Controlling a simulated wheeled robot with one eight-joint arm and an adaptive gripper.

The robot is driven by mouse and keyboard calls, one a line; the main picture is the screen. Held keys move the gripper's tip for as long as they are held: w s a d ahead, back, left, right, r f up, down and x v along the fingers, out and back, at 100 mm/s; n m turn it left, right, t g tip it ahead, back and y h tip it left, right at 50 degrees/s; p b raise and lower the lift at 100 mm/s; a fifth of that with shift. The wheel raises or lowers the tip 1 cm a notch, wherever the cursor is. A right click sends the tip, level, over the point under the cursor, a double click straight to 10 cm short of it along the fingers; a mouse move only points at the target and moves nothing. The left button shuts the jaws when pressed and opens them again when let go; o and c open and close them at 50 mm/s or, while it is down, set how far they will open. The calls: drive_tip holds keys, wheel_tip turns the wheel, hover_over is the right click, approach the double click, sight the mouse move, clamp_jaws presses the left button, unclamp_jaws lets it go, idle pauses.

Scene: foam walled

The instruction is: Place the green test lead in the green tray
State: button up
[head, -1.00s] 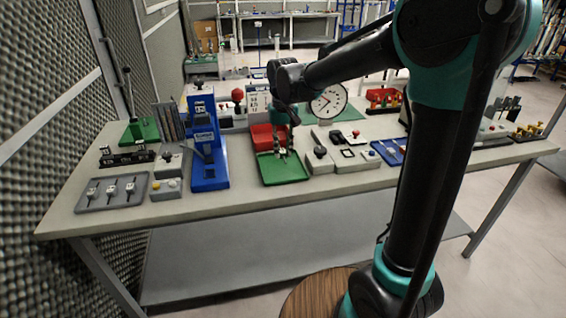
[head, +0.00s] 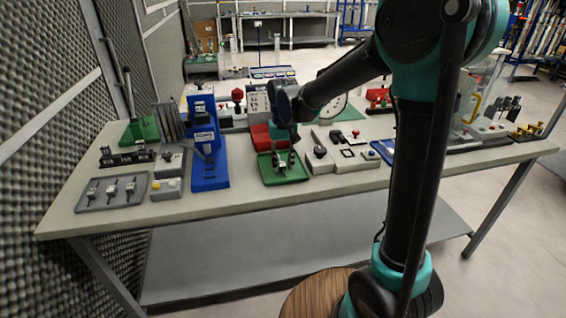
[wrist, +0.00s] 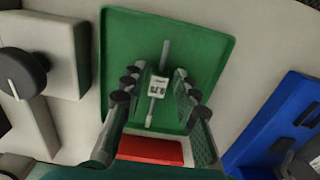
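The green tray (head: 297,178) sits near the front edge of the workbench, and it fills the upper middle of the wrist view (wrist: 215,30). A thin grey lead with a white printed tag (wrist: 159,88) appears to lie in the tray, roughly lengthwise; its green colour cannot be made out. My gripper (wrist: 160,90) is low over the tray, its fingers spread on either side of the tag with visible gaps. In the head view my gripper (head: 281,166) is inside the tray's outline, and the lead is small and partly hidden between the fingers.
A red bin (head: 262,138) stands just behind the tray. A blue press-like stand (head: 208,170) is to its left, and a grey block with a black knob (head: 320,160) is close on its right. A grey tray with several leads (head: 112,190) lies at the front left.

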sight(283, 166)
drive_tip(key=shift+o, duration=0.4)
wheel_tip(283, 166, up, 12)
drive_tip(key=shift+r, duration=0.15)
idle(0.3)
drive_tip(key=shift+s, duration=0.15)
